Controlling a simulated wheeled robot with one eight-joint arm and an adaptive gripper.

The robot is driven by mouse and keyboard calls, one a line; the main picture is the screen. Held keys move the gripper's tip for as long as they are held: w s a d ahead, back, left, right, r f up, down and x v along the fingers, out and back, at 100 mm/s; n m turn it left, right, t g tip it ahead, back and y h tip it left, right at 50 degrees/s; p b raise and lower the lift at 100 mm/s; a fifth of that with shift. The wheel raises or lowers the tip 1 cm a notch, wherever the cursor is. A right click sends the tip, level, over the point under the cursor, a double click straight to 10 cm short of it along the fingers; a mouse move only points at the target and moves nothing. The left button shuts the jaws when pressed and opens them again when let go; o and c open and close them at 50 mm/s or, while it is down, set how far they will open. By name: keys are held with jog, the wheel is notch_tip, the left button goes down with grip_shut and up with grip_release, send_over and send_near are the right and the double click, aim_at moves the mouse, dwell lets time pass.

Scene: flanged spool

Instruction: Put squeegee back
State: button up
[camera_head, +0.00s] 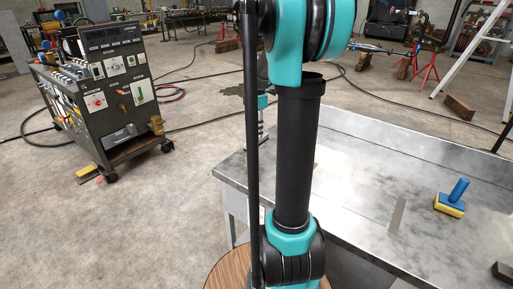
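A blue-handled tool with a blue and yellow block (450,204), which may be the squeegee, rests on the metal table (345,180) at the right. Its handle points up and tilts to the right. My gripper is not in view. My teal and black arm rises through the middle of the picture and hides part of the table's left end. No holder for the squeegee can be made out.
A flat grey strip (397,215) lies on the table left of the tool. A dark block (503,271) sits at the right edge. A round wooden top (228,270) is below my arm. A control cart (105,85) stands at left. Cables cross the floor.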

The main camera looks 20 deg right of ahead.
aim_at(257, 147)
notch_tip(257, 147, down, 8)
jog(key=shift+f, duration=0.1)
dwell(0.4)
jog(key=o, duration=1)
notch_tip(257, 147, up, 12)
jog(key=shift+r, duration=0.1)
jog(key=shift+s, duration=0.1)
